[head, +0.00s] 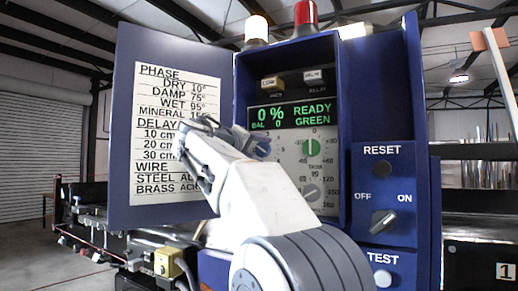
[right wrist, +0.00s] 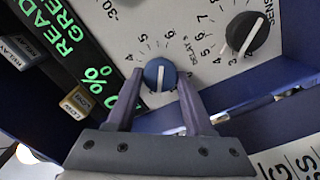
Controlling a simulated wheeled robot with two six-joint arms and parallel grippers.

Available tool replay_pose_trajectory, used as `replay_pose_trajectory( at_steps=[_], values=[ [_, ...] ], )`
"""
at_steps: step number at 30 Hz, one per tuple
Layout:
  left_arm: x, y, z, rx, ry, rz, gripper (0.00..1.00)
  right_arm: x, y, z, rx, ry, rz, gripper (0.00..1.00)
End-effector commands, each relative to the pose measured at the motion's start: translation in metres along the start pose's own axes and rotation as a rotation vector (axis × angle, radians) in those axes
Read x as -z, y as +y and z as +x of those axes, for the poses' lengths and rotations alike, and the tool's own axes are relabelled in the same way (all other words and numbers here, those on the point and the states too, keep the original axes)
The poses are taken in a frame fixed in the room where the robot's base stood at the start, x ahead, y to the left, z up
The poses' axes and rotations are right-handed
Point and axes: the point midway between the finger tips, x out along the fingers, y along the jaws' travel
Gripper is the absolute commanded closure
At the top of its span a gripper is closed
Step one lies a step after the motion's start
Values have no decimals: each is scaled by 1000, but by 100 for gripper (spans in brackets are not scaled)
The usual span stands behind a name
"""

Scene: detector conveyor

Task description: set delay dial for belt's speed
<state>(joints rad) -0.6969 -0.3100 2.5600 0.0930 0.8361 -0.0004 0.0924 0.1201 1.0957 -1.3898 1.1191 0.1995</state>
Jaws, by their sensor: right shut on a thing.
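The blue delay dial (right wrist: 160,75) is a round knob with a white line, on the light panel by the word DELAY in the right wrist view. The chart (head: 150,160) on the open door lists DELAY for 10, 20 and 30 cm, but my right arm hides those values. My left gripper is not in view.
The display (head: 292,115) reads 0 %, READY, BAL 0, GREEN. An OFF/ON switch (head: 383,222) and RESET button (head: 383,168) are at right. The open door (head: 126,120) stands left of my arm.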

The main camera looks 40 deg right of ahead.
Motion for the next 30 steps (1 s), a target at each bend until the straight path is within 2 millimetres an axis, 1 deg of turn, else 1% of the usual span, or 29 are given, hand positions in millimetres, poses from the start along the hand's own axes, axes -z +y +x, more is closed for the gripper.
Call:
replay_pose_trajectory(
  at_steps=[6,12,28,29,30],
  values=[
    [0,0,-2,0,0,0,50,1,0,0,1,2,-120,100],
    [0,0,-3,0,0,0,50,1,-1,0,1,3,-181,100],
    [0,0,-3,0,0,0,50,1,-2,0,1,3,-204,100],
    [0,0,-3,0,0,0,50,1,-2,0,1,3,-204,44],
    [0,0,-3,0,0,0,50,1,-2,0,1,3,-204,29]
  ],
)
